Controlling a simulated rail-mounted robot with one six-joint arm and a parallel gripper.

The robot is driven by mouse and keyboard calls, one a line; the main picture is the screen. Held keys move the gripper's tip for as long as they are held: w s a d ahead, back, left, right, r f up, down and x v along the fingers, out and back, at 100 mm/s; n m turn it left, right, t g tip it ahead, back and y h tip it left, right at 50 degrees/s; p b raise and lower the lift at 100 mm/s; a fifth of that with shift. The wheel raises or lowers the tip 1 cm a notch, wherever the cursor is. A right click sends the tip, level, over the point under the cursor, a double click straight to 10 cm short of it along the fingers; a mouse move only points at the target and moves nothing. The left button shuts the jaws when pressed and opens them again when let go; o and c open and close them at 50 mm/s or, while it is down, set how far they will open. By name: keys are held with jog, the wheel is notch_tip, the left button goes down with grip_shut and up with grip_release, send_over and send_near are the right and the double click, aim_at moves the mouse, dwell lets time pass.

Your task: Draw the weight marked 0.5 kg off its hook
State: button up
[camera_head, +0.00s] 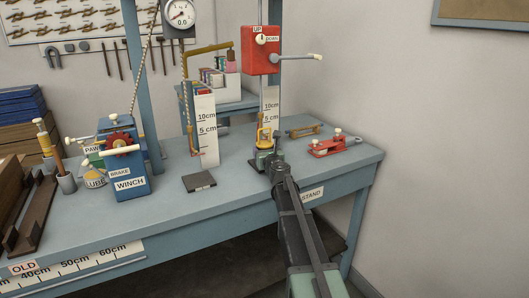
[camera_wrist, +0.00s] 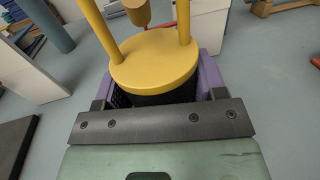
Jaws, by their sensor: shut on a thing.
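The weight (camera_head: 264,138) has a yellow top and a yellow bail, and hangs or stands below the red box, in front of the right scale card. In the wrist view its yellow disc (camera_wrist: 155,60) sits on a dark body, with two yellow posts rising from it. My gripper (camera_head: 268,158) is shut on the dark body, with purple pads on either side. A brown rounded piece (camera_wrist: 137,12) shows between the posts; I cannot tell whether it is the hook or whether it touches the bail. No 0.5 kg mark is readable.
The red box (camera_head: 261,50) with a side crank is above my gripper. A scale card (camera_head: 205,130) and dark plate (camera_head: 199,182) are to the left, the blue winch (camera_head: 123,160) further left. A red clamp-like device (camera_head: 333,145) is at the right. The bench front (camera_head: 210,225) is clear.

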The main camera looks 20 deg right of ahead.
jog(key=shift+r, duration=0.25)
jog(key=shift+s+d, duration=0.2)
jog(key=shift+s, duration=3.55)
jog(key=shift+s+d+r+p, duration=0.1)
jog(key=shift+s+r+p, duration=1.4)
jog(key=shift+p, duration=0.15)
